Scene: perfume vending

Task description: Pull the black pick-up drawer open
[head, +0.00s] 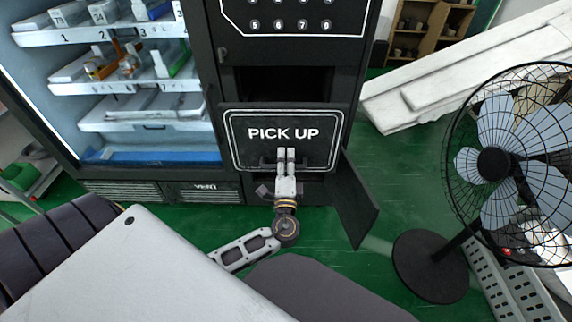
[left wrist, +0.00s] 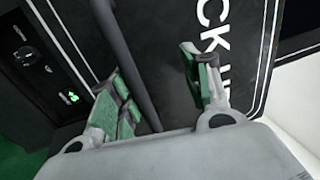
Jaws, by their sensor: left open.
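The black pick-up drawer (head: 240,128) has a white outline and the words PICK UP on its front, low on the vending machine. Its dark handle bar (head: 267,162) lies under the lettering, partly hidden by my left gripper (head: 285,154). In the left wrist view, the handle bar (left wrist: 128,65) runs slantwise between the two green-padded fingers of my left gripper (left wrist: 152,65). The fingers are open, with visible gaps to the bar. The drawer front (left wrist: 172,25) lies behind them. I cannot tell whether the drawer is slightly out. My right gripper is not in view.
A dark open recess (head: 283,83) is above the drawer. A dark panel (head: 358,200) stands out at the machine's lower right. A fan (head: 494,163) stands at the right. Stocked shelves (head: 140,85) are at the left. Green floor (head: 400,165) is clear between panel and fan.

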